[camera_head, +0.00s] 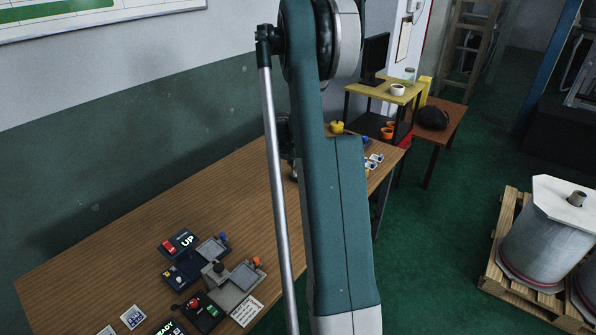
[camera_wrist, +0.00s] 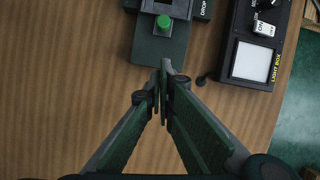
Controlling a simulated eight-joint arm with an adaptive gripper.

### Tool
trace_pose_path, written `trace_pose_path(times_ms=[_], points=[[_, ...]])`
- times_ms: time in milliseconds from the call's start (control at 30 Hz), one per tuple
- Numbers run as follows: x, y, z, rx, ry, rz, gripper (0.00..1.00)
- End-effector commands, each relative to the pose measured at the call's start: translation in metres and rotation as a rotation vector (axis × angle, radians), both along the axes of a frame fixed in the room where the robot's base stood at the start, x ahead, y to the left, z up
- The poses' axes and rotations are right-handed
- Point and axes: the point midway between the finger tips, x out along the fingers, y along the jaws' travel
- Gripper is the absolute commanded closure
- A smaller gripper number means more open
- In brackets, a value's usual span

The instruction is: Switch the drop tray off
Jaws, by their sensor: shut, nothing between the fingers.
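The drop tray (camera_wrist: 155,48) is a dark green unit at the top of the wrist view, partly cut off by the frame edge. A round green button (camera_wrist: 164,25) stands on it, and a "DROP" label shows beside it. My gripper (camera_wrist: 166,73) is shut and empty, pointing at the wooden table just below the unit's near edge in the picture. I cannot tell its height above the table. In the head view my arm covers much of the table, and I cannot make out the gripper or the drop tray there.
A black light box (camera_wrist: 249,57) with a white panel and an "ON" switch (camera_wrist: 264,28) stands to the right. Several devices and cards, including an "UP" panel (camera_head: 180,244), lie on the wooden table (camera_head: 90,262) at the lower left. A yellow-topped stand (camera_head: 385,91) is behind.

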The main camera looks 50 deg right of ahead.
Motion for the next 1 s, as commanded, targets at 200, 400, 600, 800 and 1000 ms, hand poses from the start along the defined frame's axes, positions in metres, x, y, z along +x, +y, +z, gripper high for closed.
trace_pose_path(times_ms=[200,400,600,800,1000], points=[[-0.001,0.013,0.034,0.001,0.001,0.001,1.00],[-0.003,0.022,0.055,0.001,0.001,0.002,1.00],[-0.004,0.026,0.064,0.001,0.001,0.001,1.00],[-0.003,0.026,0.066,0.001,0.001,0.001,1.00],[-0.003,0.026,0.065,0.001,0.001,0.001,1.00]])
